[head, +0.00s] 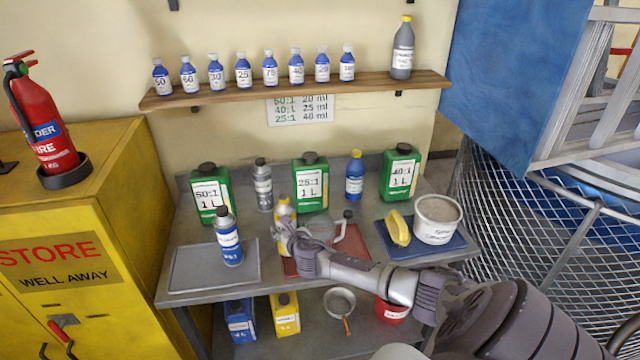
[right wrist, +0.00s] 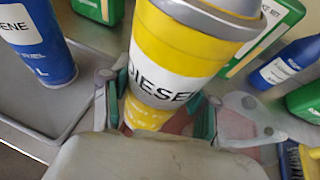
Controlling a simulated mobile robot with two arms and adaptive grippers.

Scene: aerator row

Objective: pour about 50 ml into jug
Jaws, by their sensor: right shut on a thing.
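My right gripper (head: 284,236) is shut on a yellow bottle (head: 283,208) with a grey top, over the work table's left-middle part. In the right wrist view the bottle (right wrist: 168,62) fills the middle, lettered "DIESE…", with a finger on each side. It looks about upright; I cannot tell whether its base touches anything. A clear jug (head: 322,225) stands just right of the bottle by the red mat (head: 353,240). It also shows in the right wrist view (right wrist: 238,122), partly hidden. I cannot make out any liquid in it. My left gripper is not in view.
A blue bottle (head: 228,240) stands on the grey tray (head: 190,272) at left. Green cans, including one (head: 310,182) behind the jug, line the back. A white tub (head: 437,218) and yellow brush (head: 398,228) sit on the blue mat (head: 452,248) at right. Small bottles line the shelf (head: 215,97).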

